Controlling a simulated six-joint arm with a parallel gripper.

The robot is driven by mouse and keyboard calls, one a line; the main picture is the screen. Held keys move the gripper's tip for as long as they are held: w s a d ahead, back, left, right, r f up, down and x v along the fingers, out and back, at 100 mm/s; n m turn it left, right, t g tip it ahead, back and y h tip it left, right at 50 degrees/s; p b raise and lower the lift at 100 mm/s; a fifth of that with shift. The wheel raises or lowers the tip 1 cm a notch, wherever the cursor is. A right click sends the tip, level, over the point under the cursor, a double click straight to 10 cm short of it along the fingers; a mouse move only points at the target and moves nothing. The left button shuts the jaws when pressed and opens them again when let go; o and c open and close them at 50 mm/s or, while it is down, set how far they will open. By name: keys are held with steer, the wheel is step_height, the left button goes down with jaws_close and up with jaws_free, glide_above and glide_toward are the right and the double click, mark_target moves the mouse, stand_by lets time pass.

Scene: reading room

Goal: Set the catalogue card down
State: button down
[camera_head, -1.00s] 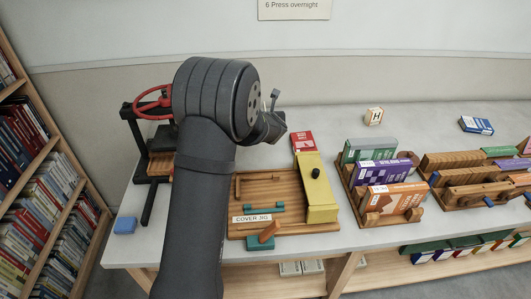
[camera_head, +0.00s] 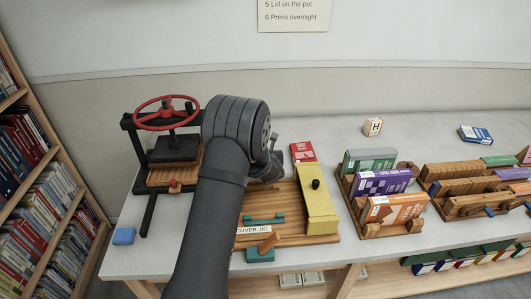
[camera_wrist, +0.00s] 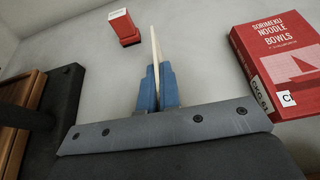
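The catalogue card (camera_wrist: 155,58) shows in the wrist view as a thin cream sheet seen edge-on, standing up between the blue fingers of my gripper (camera_wrist: 158,80). The fingers are shut on it, and its far end sticks out past the fingertips. In the head view my gripper (camera_head: 277,168) is behind the wooden cover jig, left of the red book (camera_head: 303,152); the fingertips and card are hidden there by my wrist. The grey tabletop lies beyond the card in the wrist view. I cannot tell whether the card touches it.
The red book also shows close on the right in the wrist view (camera_wrist: 283,68). A small red-and-white item (camera_wrist: 123,27) is ahead on the left. The press (camera_head: 172,155) stands left, the cover jig (camera_head: 290,240) in front, book racks (camera_head: 350,185) right. The back tabletop is largely clear.

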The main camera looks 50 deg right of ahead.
steer(key=shift+f, duration=0.15)
steer(key=c, duration=1.6)
jaws_free()
steer(key=shift+c, duration=0.2)
steer(key=shift+r, duration=0.25)
steer(key=v, duration=1.2)
steer(key=shift+f, duration=0.15)
